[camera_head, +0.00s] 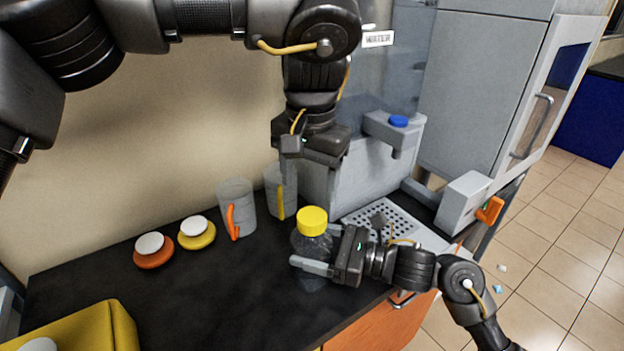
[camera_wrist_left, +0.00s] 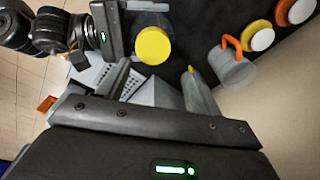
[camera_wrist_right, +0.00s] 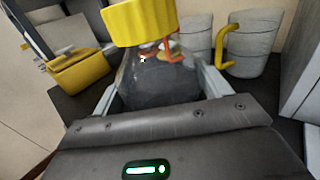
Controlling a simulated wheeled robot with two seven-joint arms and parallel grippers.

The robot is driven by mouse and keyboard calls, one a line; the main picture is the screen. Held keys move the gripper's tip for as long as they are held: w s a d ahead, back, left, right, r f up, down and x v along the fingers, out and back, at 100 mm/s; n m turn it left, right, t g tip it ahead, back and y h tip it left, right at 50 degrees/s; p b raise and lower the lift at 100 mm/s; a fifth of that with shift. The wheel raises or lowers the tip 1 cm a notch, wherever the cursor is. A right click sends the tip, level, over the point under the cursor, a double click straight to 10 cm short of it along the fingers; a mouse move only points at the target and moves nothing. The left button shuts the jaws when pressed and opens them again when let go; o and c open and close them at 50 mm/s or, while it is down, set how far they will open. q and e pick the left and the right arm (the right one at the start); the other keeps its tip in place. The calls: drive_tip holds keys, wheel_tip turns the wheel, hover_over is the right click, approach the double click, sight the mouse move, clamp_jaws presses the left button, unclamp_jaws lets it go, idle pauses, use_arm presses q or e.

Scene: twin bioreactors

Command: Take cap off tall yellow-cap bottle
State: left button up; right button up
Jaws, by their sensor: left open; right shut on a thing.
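The tall bottle (camera_head: 313,246) is dark and see-through and stands upright on the black counter, with its yellow cap (camera_head: 312,221) on top. My right gripper (camera_head: 310,268) is shut on the bottle's body from the right, below the cap. In the right wrist view the bottle (camera_wrist_right: 158,82) sits between the two fingers, with the cap (camera_wrist_right: 140,20) above them. My left gripper (camera_head: 312,160) is open, pointing down above and behind the bottle, apart from the cap. In the left wrist view the cap (camera_wrist_left: 153,45) shows beyond the finger, with nothing held.
Two grey mugs, one with an orange handle (camera_head: 235,207) and one with a yellow handle (camera_head: 281,190), stand left of and behind the bottle. Orange (camera_head: 154,257) and yellow (camera_head: 197,238) round items with white tops lie farther left. A dispenser with a perforated tray (camera_head: 385,222) stands behind right.

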sight(312, 215)
use_arm(q)
drive_tip(key=m, duration=0.5)
drive_tip(key=shift+w+r, duration=0.1)
drive_tip(key=shift+r, duration=0.2)
drive_tip(key=m, duration=0.5)
drive_tip(key=shift+r, duration=0.15)
drive_tip(key=m, duration=0.5)
drive_tip(key=shift+r, duration=0.1)
drive_tip(key=m, duration=0.4)
drive_tip(key=shift+m, duration=0.3)
drive_tip(key=m, duration=1)
drive_tip(key=shift+s+d+g, duration=0.15)
drive_tip(key=shift+s+g, duration=0.1)
drive_tip(key=shift+g, duration=0.05)
drive_tip(key=m, duration=0.3)
drive_tip(key=shift+s+d+m, duration=0.1)
drive_tip(key=shift+s+m, duration=0.05)
drive_tip(key=shift+m, duration=0.25)
drive_tip(key=m, duration=0.3)
drive_tip(key=shift+m, duration=0.4)
drive_tip(key=shift+f, duration=4.05)
